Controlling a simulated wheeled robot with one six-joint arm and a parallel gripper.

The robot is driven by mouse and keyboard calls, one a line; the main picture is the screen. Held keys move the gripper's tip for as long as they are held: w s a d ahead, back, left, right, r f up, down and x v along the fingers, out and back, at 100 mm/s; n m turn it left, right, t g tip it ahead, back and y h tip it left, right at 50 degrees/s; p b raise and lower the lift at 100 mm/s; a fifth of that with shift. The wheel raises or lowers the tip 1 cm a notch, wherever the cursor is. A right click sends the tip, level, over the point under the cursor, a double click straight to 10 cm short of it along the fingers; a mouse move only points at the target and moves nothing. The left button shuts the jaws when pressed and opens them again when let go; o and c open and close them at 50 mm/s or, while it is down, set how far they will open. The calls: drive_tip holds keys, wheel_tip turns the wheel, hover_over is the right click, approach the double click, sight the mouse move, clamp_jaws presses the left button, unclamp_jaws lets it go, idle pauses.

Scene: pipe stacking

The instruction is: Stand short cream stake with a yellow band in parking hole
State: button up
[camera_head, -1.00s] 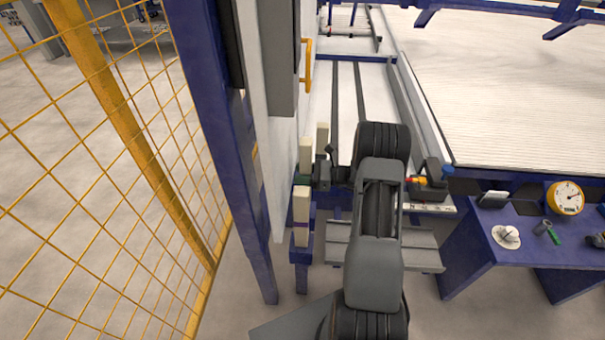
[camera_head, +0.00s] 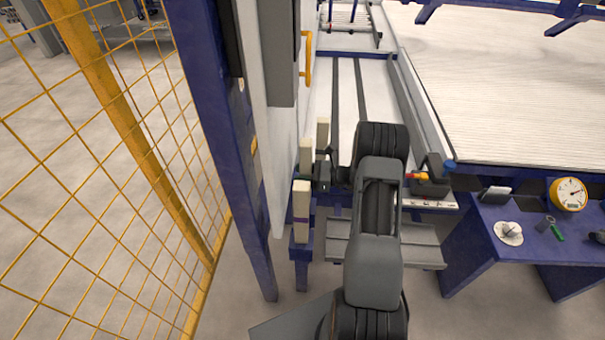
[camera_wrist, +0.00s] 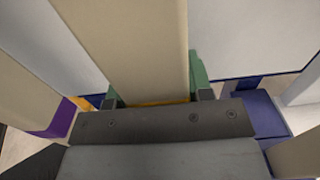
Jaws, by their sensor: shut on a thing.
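My gripper (camera_head: 310,178) is shut on a cream stake (camera_head: 305,153), which stands upright in its jaws. In the wrist view the held stake (camera_wrist: 135,45) runs up between green jaw parts, with a yellow band (camera_wrist: 160,103) low on it at the jaws. In the head view the gripper and the front stake hide its lower end. I cannot tell whether that end is in a hole. A blue stand (camera_head: 301,253) with the row of stakes is below and beside the gripper.
A cream stake with a purple band (camera_head: 301,205) stands upright just in front of the held one. Another cream stake (camera_head: 322,132) stands behind. A pale panel and blue post (camera_head: 225,150) are close on the left. A blue table (camera_head: 545,240) is at the right.

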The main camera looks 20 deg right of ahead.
drive_tip(key=shift+f, duration=0.25)
idle(0.4)
drive_tip(key=shift+f+b, duration=0.8)
drive_tip(key=shift+f, duration=0.15)
drive_tip(key=o, duration=1.2)
drive_tip(key=p+v, duration=0.2)
drive_tip(key=v, duration=1.2)
